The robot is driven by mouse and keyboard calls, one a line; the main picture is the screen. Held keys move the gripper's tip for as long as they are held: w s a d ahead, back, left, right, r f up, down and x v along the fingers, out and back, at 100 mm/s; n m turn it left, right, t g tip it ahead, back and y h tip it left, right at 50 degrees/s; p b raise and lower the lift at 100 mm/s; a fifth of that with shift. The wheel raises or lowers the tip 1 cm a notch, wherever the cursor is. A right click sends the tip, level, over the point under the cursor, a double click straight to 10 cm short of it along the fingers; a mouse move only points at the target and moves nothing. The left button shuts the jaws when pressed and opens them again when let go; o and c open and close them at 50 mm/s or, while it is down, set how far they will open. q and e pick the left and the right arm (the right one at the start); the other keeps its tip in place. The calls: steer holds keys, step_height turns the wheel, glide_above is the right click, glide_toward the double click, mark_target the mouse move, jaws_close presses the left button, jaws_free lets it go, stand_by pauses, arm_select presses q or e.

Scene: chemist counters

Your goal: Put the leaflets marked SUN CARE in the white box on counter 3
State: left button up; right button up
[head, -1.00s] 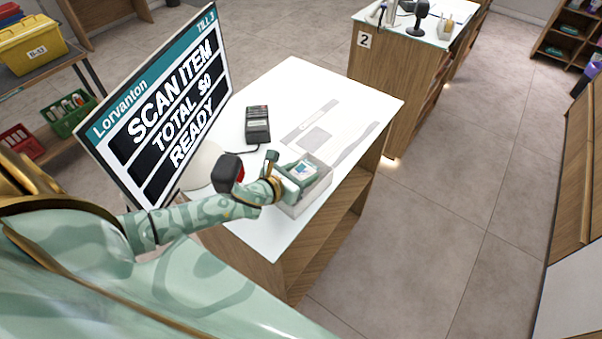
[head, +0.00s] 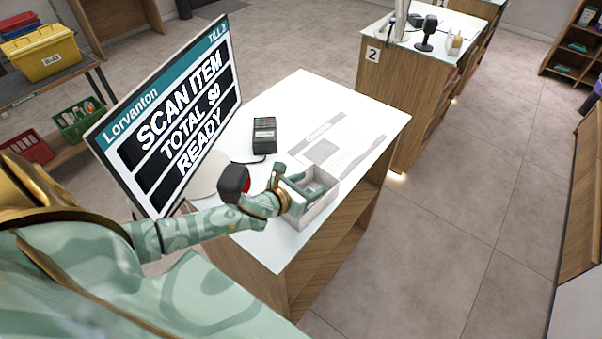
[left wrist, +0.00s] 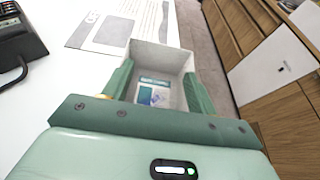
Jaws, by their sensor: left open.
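The white box (head: 320,212) stands near the front edge of the counter marked TILL 3, beside my left gripper (head: 306,188). In the left wrist view the box (left wrist: 165,58) is open-topped, with leaflets (left wrist: 154,95) lying inside it. The leaflets have a teal band and a picture; their lettering is too small to read. My left gripper's fingers (left wrist: 158,84) are open, one on each side of the leaflets, reaching at the box's mouth. The leaflets appear clear of both fingers. My right gripper is out of view.
A card terminal (head: 264,136) and printed sheets (head: 330,145) lie on the white counter top (head: 310,95). The till screen (head: 170,110) stands at the left, with a dark scanner (head: 233,182) by my wrist. Counter 2 (head: 385,95) is behind, with open floor to the right.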

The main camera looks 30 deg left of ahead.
arm_select(q)
steer(key=shift+s+r+p, duration=0.1)
steer(key=shift+s+p, duration=0.25)
steer(key=shift+p, duration=0.15)
steer(key=v, duration=1.1)
steer(key=shift+s+a+r, duration=0.15)
steer(key=shift+r, duration=0.2)
